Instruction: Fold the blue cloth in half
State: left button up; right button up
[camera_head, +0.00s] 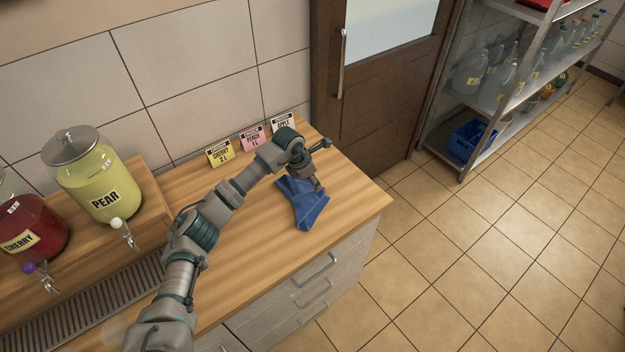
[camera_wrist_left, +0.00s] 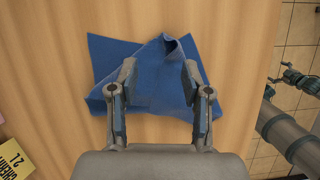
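The blue cloth (camera_head: 308,209) lies rumpled near the right end of the wooden counter. In the left wrist view the cloth (camera_wrist_left: 108,54) has a flat part at left and a raised, creased flap peaking at top middle. My left gripper (camera_head: 317,184) is low over the cloth. In the left wrist view the left gripper (camera_wrist_left: 159,68) is open, its fingers apart on either side of the flap. Whether the fingertips touch the cloth is unclear. My right gripper (camera_wrist_left: 297,78) shows small at that view's right edge, away from the cloth; its finger state is unclear.
Yellow, pink and white cards (camera_head: 252,138) stand along the wall behind the cloth. Pear (camera_head: 92,180) and cherry (camera_head: 32,228) dispensers stand at left. The counter (camera_head: 362,200) is bare right of the cloth, ending at an edge above drawers. Shelving (camera_head: 480,105) stands beyond the door.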

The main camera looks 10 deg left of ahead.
pick_arm(q)
jog(key=o, duration=0.5)
jog(key=shift+r, duration=0.1)
notch_tip(320, 180, up, 9)
jog(key=p, duration=0.5)
